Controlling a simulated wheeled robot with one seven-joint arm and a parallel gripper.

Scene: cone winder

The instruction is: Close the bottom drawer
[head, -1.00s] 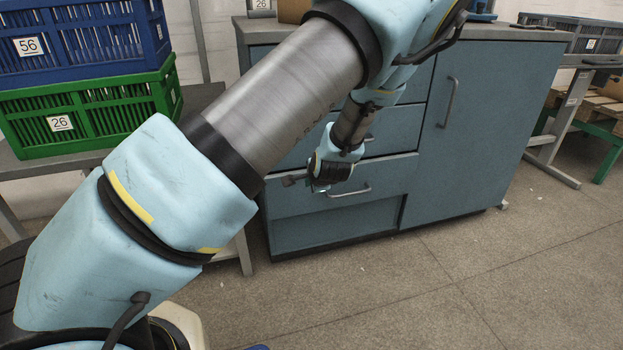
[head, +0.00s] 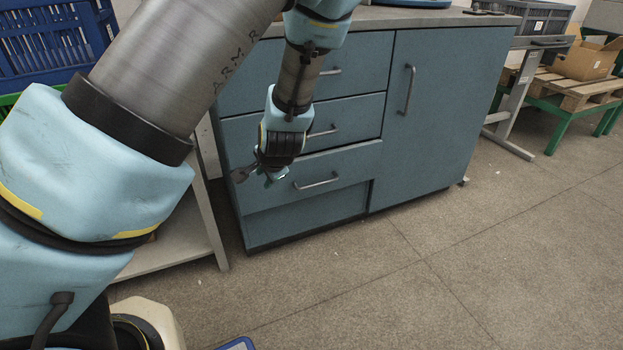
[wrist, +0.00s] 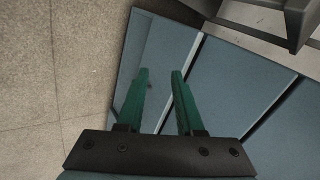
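The bottom drawer (head: 345,167) is the lowest handled front of the blue-grey cabinet. It stands out a little from the fronts around it. Its bar handle (head: 316,183) faces the room. My gripper (head: 277,178) is at the left part of this drawer, left of the handle; the head view does not show clearly whether it touches the front. In the wrist view my gripper (wrist: 159,72) shows two green fingers apart with nothing held between them. Blue-grey cabinet panels lie beyond the fingers; the handle is not visible there.
A cabinet door (head: 440,115) with a vertical handle is right of the drawers. A grey bench (head: 185,235) stands left of the cabinet, with a blue crate (head: 60,45) above it. A green-framed pallet stand (head: 555,103) is at the far right. The floor before the cabinet is clear.

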